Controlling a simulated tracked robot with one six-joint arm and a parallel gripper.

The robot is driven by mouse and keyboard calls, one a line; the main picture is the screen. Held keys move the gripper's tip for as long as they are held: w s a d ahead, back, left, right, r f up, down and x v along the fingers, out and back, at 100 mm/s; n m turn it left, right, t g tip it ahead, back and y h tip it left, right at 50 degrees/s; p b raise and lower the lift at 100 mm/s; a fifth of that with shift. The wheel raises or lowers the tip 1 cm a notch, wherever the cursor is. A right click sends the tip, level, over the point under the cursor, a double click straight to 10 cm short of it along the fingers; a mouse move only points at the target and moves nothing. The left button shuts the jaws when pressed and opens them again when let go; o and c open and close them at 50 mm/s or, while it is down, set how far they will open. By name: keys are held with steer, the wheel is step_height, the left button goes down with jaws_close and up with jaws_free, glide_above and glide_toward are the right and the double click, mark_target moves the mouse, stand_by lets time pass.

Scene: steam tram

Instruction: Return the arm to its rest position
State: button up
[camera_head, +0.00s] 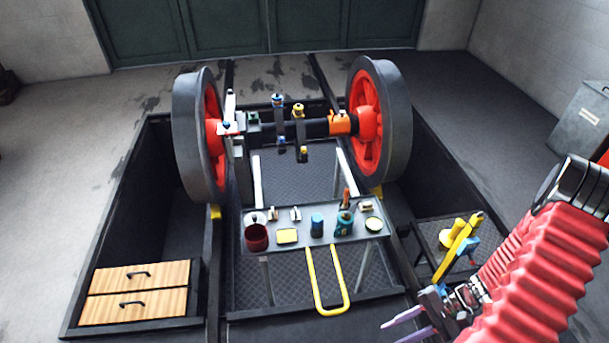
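My arm, in a red ribbed sleeve, comes in at the right edge and reaches down to the lower right. My gripper (391,333) is near the bottom edge, right of the yellow handle. Its two pale purple fingers point left and stand apart, with nothing seen between them. The lower finger is partly cut off by the frame edge.
A wheelset with red-spoked wheels (365,110) spans the pit. A grey work table (268,215) holds a dark red pot (256,237), a blue can (317,225) and other small items. A yellow handle (333,308) juts forward. A yellow tool (458,240) stands beside my arm. Wooden drawers (137,290) are lower left.

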steer(key=w+a+r+n+t+h, duration=0.15)
steer(key=r+h, duration=0.25)
steer(key=r, duration=0.6)
steer(key=w+r+n+t+h, duration=0.1)
steer(key=r+n+h, duration=0.2)
steer(key=r, duration=0.7)
steer(key=w+a+r+n+t+h, duration=0.15)
steer(key=r+h, duration=0.25)
steer(key=r, duration=0.6)
steer(key=s+a+r+n+t, duration=0.2)
steer(key=a+r, duration=0.4)
steer(key=r, duration=0.4)
steer(key=shift+s+r+n+t, duration=0.25)
steer(key=shift+n+t, duration=0.45)
steer(key=shift+t, duration=0.4)
